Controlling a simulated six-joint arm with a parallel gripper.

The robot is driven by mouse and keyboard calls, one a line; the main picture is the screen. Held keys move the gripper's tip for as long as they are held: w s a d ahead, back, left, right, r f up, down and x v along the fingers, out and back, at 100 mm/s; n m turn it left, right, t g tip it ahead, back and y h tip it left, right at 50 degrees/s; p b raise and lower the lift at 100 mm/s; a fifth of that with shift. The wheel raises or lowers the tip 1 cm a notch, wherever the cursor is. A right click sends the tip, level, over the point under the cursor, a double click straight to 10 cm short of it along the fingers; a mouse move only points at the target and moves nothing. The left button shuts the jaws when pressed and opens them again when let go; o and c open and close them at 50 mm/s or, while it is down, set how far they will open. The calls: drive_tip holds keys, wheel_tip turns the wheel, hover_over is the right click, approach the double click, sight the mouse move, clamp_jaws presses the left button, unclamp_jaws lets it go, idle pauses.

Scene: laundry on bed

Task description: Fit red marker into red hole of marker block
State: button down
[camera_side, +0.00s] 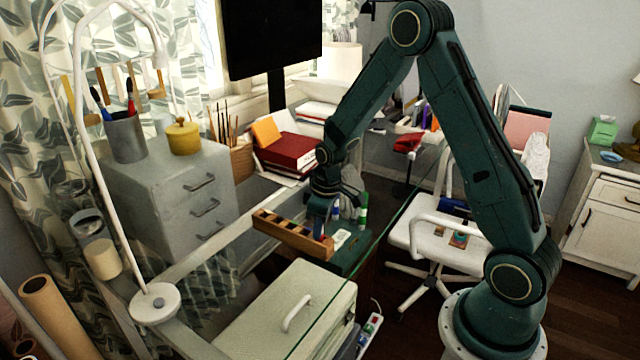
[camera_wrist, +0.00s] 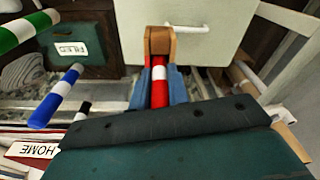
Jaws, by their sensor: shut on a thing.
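My gripper (camera_side: 322,226) points down over the right end of the wooden marker block (camera_side: 285,232) in the side view. In the wrist view my gripper's blue fingers are shut on the red marker (camera_wrist: 159,92), which is red with a white band. The marker lines up with the end of the marker block (camera_wrist: 160,38), just beyond the fingertips. I cannot tell whether its tip is in a hole. The red hole is hidden. A blue marker (camera_wrist: 56,95), a green marker (camera_wrist: 28,30) and a black marker (camera_wrist: 83,110) stand to the left in the wrist view.
A pale cabinet with a handle (camera_side: 315,305) stands in front of the block. A dark green box with a label (camera_side: 350,250) lies right of the block. A glass edge (camera_side: 385,240) runs beside it. A grey drawer unit (camera_side: 165,210) and a lamp (camera_side: 155,303) stand left.

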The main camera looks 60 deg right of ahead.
sight(326, 240)
drive_tip(key=shift+f, duration=0.35)
drive_tip(key=shift+f, duration=0.15)
drive_tip(key=c, duration=1.3)
unclamp_jaws()
drive_tip(key=shift+c, duration=0.2)
wheel_tip(326, 240, up, 12)
drive_tip(key=s, duration=0.1)
drive_tip(key=shift+s+d, duration=0.2)
drive_tip(key=shift+s, duration=0.05)
